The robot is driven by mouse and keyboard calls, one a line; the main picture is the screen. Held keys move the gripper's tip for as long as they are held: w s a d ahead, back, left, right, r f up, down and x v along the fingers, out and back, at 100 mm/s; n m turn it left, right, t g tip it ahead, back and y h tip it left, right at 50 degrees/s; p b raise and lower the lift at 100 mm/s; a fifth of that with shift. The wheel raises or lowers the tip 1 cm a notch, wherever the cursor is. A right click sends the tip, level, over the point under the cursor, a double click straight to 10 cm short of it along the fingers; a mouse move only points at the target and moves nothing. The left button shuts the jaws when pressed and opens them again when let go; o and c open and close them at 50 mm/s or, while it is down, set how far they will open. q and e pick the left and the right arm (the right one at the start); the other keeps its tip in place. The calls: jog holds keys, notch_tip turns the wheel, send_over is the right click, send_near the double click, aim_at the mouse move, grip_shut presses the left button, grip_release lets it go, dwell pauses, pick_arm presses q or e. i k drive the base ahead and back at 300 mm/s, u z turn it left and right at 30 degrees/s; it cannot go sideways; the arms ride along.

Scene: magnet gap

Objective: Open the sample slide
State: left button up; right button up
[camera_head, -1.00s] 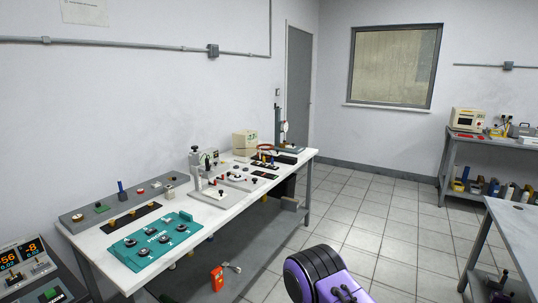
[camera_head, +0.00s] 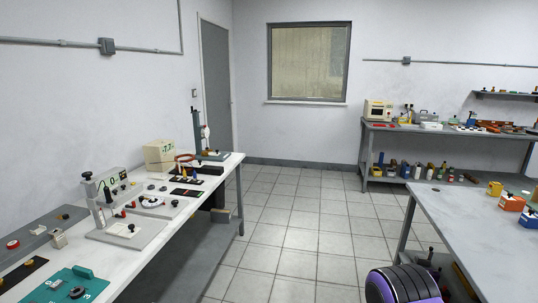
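I cannot tell which part is the sample slide. A white bench (camera_head: 188,208) runs along the wall at the left. On it stands a grey apparatus (camera_head: 110,190) with an upright panel, a black knob and a flat base plate. Behind it is a round dial-like piece (camera_head: 151,201), and farther back a cream box with a readout (camera_head: 160,153) and a tall dark stand (camera_head: 197,130). Neither gripper is in view; only a purple and black part of mine shows at the bottom right.
A teal board (camera_head: 60,287) lies at the bench's near end. A grey table (camera_head: 450,215) stands at the right, and another bench (camera_head: 440,130) with instruments stands against the far wall. The tiled floor (camera_head: 285,235) between them is clear.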

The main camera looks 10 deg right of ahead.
aim_at(200, 164)
jog(key=z, duration=0.6)
jog(key=i, duration=1.9)
jog(key=u, duration=0.3)
